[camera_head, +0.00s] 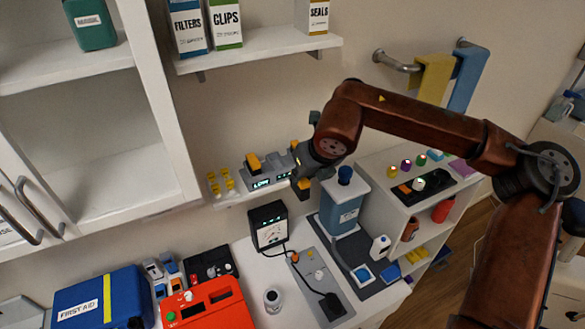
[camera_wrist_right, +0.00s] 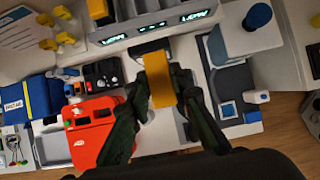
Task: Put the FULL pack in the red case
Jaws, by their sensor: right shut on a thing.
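My right gripper (camera_head: 302,178) is shut on a yellow pack (camera_wrist_right: 158,82), with a dark finger on each side of it in the right wrist view. The held pack is in front of the grey charger (camera_head: 262,176) on the wall shelf, apart from the red case. Another yellow pack (camera_head: 253,162) stands in the charger. The charger's lit displays (camera_wrist_right: 198,14) seem to read LOW at both ends in the wrist view. The red case (camera_head: 208,306) lies on the counter below; it also shows in the wrist view (camera_wrist_right: 92,130). My left gripper is out of view.
A blue first aid box (camera_head: 92,301) is left of the red case. A black meter (camera_head: 268,226) with a cable stands on the counter. A blue-topped dispenser (camera_head: 342,205) is right of my gripper. Yellow clips (camera_head: 221,184) sit on the shelf left of the charger.

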